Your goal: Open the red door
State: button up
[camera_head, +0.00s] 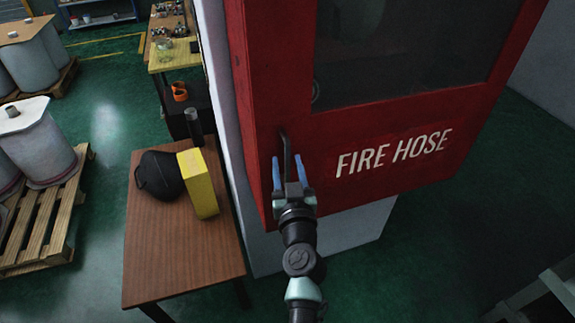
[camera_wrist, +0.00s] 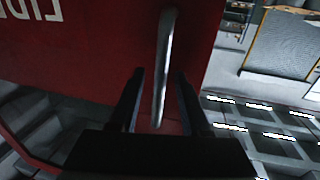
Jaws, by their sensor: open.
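The red door (camera_head: 410,118) of a fire hose cabinet fills the upper right of the head view, with white "FIRE HOSE" lettering and a dark window. It looks closed. Its dark bar handle (camera_head: 287,158) is upright near the door's left edge. In the wrist view the handle (camera_wrist: 164,65) is a grey bar running down between my fingers, against the red door (camera_wrist: 100,45). My gripper (camera_head: 291,172) is open, with one blue finger on each side of the handle's lower part. I cannot tell whether either finger touches it.
A brown table (camera_head: 150,255) stands left of the cabinet, holding a black rounded item (camera_head: 159,175), a yellow block (camera_head: 198,184) and a dark cylinder (camera_head: 193,127). Pallets (camera_head: 45,225) with large drums stand further left. Green floor is clear at the lower right, before a pale rack (camera_head: 545,298).

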grip_shut()
dwell(1.4)
